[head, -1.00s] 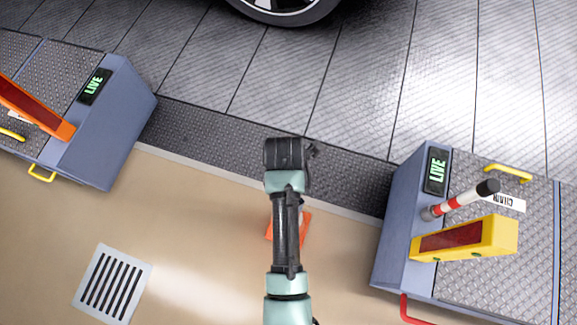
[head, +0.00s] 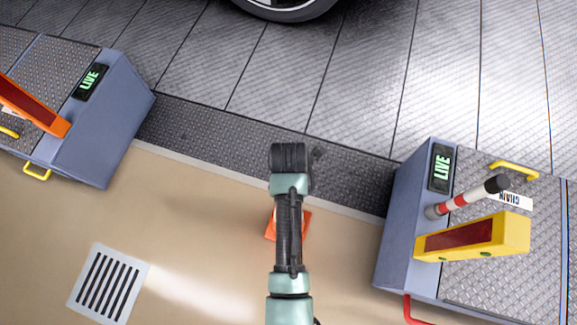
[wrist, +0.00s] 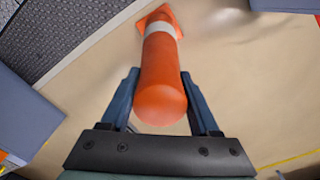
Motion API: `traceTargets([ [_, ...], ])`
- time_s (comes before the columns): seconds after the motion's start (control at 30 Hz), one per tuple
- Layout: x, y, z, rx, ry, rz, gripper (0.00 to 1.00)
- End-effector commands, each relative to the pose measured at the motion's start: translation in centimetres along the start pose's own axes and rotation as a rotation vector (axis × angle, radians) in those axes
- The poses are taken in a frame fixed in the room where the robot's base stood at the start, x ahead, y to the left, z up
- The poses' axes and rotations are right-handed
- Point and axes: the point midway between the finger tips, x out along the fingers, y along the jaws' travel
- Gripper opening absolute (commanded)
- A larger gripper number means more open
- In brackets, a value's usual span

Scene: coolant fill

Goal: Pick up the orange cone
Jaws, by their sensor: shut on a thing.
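The orange cone (wrist: 162,85) with a white band lies between the two fingers of my gripper (wrist: 162,108) in the wrist view. Its rounded top faces the camera and its square base is at the far end. The fingers are shut on the cone near its top. In the head view my arm covers most of the cone, and only orange parts of its base (head: 306,222) show beside the arm. My gripper's fingertips are hidden there. I cannot tell whether the base touches the floor.
A blue-grey cabinet with a LIVE sign (head: 440,168) stands at right, with a yellow barrier arm (head: 472,238) and a red-white post (head: 468,197). A similar cabinet (head: 105,130) stands at left. A floor grate (head: 108,285) lies at lower left. A wheel (head: 285,8) is at the top.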

Motion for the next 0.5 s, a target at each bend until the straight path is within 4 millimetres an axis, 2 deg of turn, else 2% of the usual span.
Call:
traceTargets([
  [0.03, 0.00, -0.02, 0.00, 0.000, 0.000, 0.000, 0.14],
  [0.1, 0.00, -0.02, 0.00, 0.000, 0.000, -0.001, 0.02],
  [0.13, 0.00, -0.02, 0.00, 0.000, 0.000, -0.001, 0.00],
  [0.5, -0.07, 0.02, 0.05, 0.000, -0.001, 0.001, 0.00],
])
